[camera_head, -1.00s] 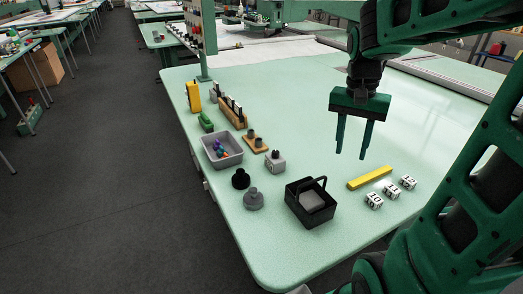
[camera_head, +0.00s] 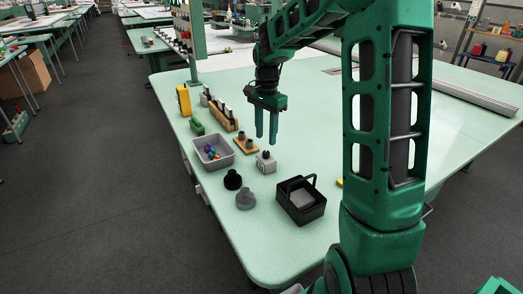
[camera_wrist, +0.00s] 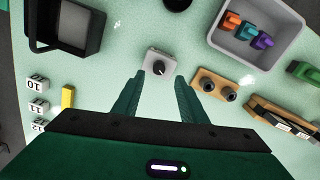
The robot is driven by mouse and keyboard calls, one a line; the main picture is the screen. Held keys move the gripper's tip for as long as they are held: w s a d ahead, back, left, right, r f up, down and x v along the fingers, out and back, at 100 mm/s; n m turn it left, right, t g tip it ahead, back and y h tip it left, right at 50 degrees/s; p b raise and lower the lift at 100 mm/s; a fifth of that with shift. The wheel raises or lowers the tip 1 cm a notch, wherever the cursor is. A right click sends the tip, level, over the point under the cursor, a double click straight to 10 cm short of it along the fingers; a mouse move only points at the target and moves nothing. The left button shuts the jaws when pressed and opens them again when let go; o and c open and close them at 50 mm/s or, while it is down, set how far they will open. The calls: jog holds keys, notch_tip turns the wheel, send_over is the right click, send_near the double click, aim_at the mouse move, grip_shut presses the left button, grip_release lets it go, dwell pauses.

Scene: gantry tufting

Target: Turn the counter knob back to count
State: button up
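The counter is a small light grey box (camera_head: 265,165) on the pale green table, with a black knob (camera_head: 266,154) on top. In the wrist view the grey box (camera_wrist: 147,66) and its round black knob (camera_wrist: 158,67) lie just beyond the fingertips. A small light mark shows on the knob. My gripper (camera_head: 266,141) hangs fingers down above the box, apart from it. In the wrist view my gripper (camera_wrist: 159,77) is open, with nothing between its two fingers.
A wooden block with two dark pegs (camera_wrist: 215,87) sits right beside the counter. A grey bin (camera_head: 228,160) holds coloured pieces. A black handled basket (camera_head: 302,212), a black knobbed piece (camera_head: 233,181) and a grey one (camera_head: 245,199) stand nearby. Number cubes (camera_wrist: 38,105) and a yellow bar (camera_wrist: 68,97) lie left in the wrist view.

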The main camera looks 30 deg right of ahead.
aim_at(266, 152)
jog(key=shift+f, duration=3.15)
